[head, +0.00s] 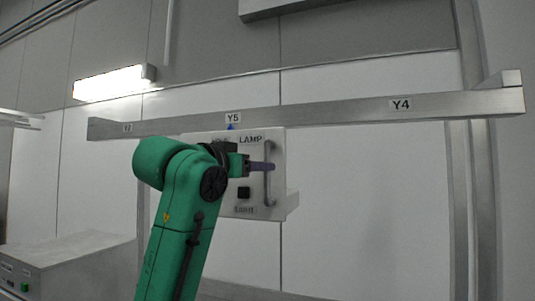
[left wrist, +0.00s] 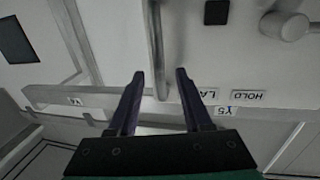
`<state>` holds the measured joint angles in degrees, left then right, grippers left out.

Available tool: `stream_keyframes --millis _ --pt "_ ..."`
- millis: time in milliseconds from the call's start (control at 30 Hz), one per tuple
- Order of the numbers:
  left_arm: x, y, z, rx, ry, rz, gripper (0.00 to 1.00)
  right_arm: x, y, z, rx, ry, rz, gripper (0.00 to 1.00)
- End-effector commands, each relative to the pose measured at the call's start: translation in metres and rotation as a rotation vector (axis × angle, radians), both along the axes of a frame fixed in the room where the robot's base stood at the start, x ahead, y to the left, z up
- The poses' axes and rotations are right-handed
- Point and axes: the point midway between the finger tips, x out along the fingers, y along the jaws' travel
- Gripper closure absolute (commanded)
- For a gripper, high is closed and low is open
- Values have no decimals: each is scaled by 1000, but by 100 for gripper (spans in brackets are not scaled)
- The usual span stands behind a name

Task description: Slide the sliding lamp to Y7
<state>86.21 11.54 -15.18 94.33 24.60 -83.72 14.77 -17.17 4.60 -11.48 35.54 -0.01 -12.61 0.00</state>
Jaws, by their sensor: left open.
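The sliding lamp is a white box (head: 220,207) marked "LAMP", hanging on a long metal rail (head: 310,117). A blue pointer (head: 232,127) on top of it sits under the Y5 label (head: 233,118). A small label that appears to read Y7 (head: 128,127) is on the rail to the left. The box has a vertical grey bar handle (head: 268,190) on its right side. My left gripper (head: 268,167) is at the handle. In the left wrist view my left gripper (left wrist: 159,74) is open, with the handle (left wrist: 153,30) between its fingers. My right gripper is out of view.
A Y4 label (head: 401,104) is on the rail to the right. A black button (head: 243,192) is on the lamp box. A grey cabinet (head: 75,262) stands at lower left. A lit wall light (head: 108,84) is above the rail's left end. The rail left of the box looks clear.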

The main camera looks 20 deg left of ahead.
Motion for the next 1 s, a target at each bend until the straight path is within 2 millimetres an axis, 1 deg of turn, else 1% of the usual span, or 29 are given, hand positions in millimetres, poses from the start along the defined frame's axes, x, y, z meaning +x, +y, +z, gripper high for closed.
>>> stream_keyframes --millis 33,100,200,300,533,567,600,667,1000 --pt "12 -3 7 0 5 0 50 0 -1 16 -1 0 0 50" --pt "27 -7 6 1 4 1 50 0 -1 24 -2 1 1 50" --pt "42 -11 4 1 2 0 50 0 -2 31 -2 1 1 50" --pt "48 -13 1 1 1 0 50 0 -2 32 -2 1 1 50" --pt "49 -13 -1 1 -1 1 50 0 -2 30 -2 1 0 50" --pt "49 -13 0 1 -1 1 62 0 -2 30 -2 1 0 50" --pt "49 -13 0 1 -1 1 77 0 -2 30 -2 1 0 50" --pt "49 -13 0 1 -1 1 100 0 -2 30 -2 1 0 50" --pt "49 -13 0 0 -2 1 100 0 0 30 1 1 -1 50"
